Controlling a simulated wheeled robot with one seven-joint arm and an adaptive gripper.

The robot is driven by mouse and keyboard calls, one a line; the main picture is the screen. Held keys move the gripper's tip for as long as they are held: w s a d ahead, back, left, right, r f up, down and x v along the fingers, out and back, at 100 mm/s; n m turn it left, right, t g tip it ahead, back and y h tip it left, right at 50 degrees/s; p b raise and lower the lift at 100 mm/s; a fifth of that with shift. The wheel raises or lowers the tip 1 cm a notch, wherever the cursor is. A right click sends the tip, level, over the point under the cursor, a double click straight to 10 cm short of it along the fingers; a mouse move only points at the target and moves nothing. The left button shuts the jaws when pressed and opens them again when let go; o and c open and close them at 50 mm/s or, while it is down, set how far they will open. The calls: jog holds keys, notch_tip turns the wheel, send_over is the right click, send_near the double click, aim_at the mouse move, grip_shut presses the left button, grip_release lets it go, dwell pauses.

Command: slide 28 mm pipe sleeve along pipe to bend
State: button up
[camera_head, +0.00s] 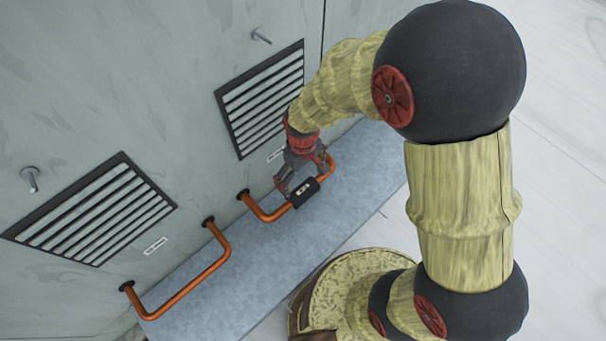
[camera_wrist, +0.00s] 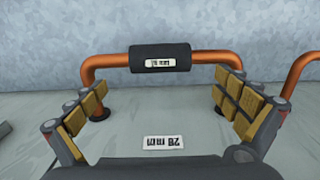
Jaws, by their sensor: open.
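The black pipe sleeve (camera_head: 304,192) sits around the straight run of an orange pipe (camera_head: 275,214). In the wrist view the sleeve (camera_wrist: 160,58) is about midway between the pipe's two bends, with bare pipe (camera_wrist: 112,60) on both sides. The sleeve carries a small white label; a wall label reading 28 mm (camera_wrist: 163,142) shows upside down below it. My gripper (camera_head: 304,176) is at the sleeve, its fingers open. In the wrist view the fingers (camera_wrist: 161,84) stand wide apart, one left and one right of the sleeve, with gaps between. I see no contact with the sleeve.
A second orange pipe loop (camera_head: 185,288) lies to the left in the head view. The pipes meet a pale wall with louvred vents (camera_head: 95,210) and pegs (camera_head: 30,179). A grey metal ledge (camera_head: 250,270) runs under the pipes. White floor (camera_head: 560,150) lies open at right.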

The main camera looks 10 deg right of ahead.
aim_at(303, 188)
jog(key=shift+f+p, duration=0.35)
jog(key=shift+f, duration=3.5)
jog(key=shift+c, duration=1.2)
jog(key=c, duration=0.8)
jog(key=shift+c, duration=0.2)
jog(key=shift+w+d, duration=0.1)
